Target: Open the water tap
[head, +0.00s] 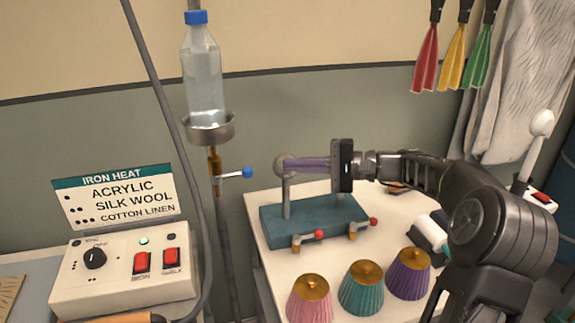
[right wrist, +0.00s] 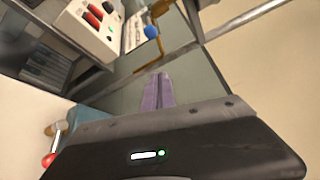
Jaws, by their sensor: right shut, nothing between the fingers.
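The water tap (head: 215,165) is a brass fitting below an upturned-looking clear bottle with a blue cap. Its thin lever points right and ends in a blue knob (head: 247,173). In the right wrist view the blue knob (right wrist: 151,31) shows beyond my fingertips, beside the brass pipe (right wrist: 158,12). My right gripper (head: 289,163) has its purple fingers pressed together, pointing left toward the knob. The fingers are empty and appear apart from the knob; in the right wrist view they (right wrist: 157,80) also look closed. My left gripper is in neither view.
A teal block (head: 285,222) with a grey post and red-knobbed levers stands below my right gripper. Pink, teal and purple fluted pieces (head: 361,290) stand in front. A white control box (head: 125,275) and hanging cable are left. Colored strips (head: 455,50) hang upper right.

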